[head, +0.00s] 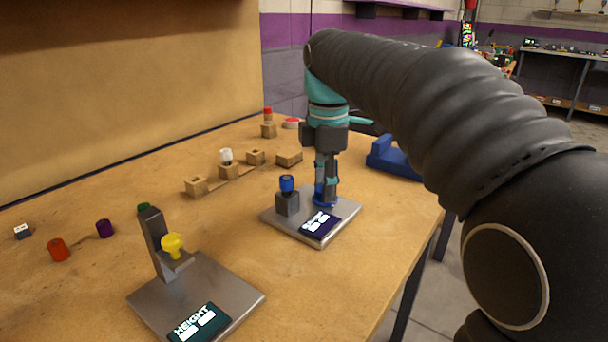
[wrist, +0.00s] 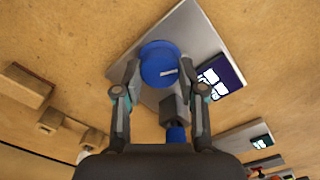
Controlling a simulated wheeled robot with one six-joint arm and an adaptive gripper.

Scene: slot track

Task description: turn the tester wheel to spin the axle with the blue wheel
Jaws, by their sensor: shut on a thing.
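The tester is a grey metal plate (head: 340,222) with a dark display (head: 320,225) on the table's right part. A blue wheel (head: 287,184) sits on top of a dark block (head: 288,204) on its left side; in the wrist view this wheel (wrist: 176,135) is low, near my gripper's base. The tester wheel (wrist: 163,64) is a broad blue disc with a white mark. My gripper (wrist: 162,75) points down and is shut on the tester wheel, a finger on each side. In the head view the fingers partly hide the tester wheel (head: 328,202).
A height gauge (head: 232,280) with a yellow wheel (head: 172,245) stands at the front left. Several wooden blocks (head: 197,187) line the back. Loose red (head: 58,250) and purple (head: 105,229) wheels lie left. A blue holder (head: 392,158) is at the right edge.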

